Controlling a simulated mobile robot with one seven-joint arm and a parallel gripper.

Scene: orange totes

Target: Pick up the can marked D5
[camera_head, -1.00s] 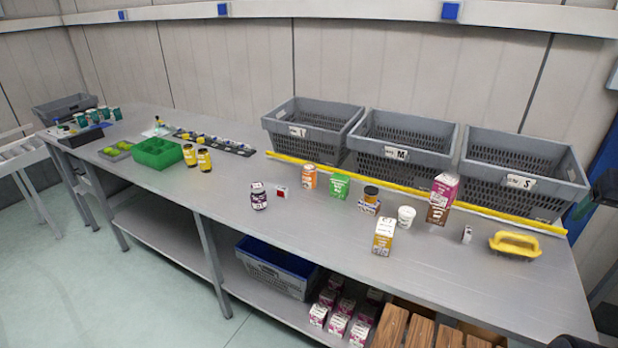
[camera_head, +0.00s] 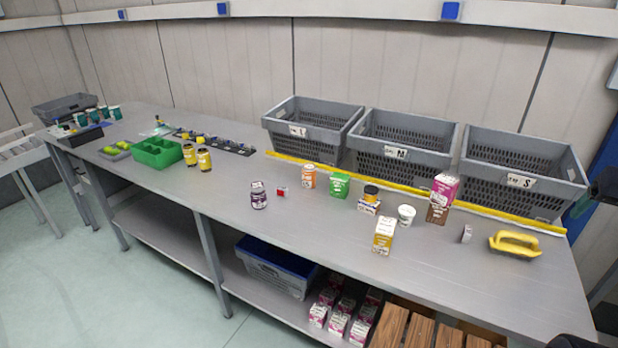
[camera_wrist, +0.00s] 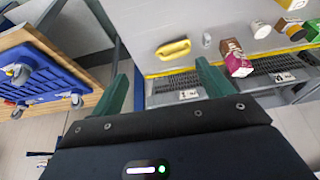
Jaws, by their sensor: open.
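Several teal-and-white cans (camera_head: 97,114) stand in a row at the far left end of the long grey table (camera_head: 330,240) in the head view. They are small there, and I cannot read a D5 mark on any of them. In the wrist view my gripper (camera_wrist: 170,72) has its two green fingers spread apart with nothing between them. It is at the opposite, right end of the table, far from the cans. The cans do not show in the wrist view.
Grey crates marked T (camera_head: 312,127), M (camera_head: 400,148) and S (camera_head: 522,172) line the back. Cartons and jars, a yellow-handled brush (camera_head: 515,244), a green bin (camera_head: 157,152) and yellow jars (camera_head: 204,159) stand on the table.

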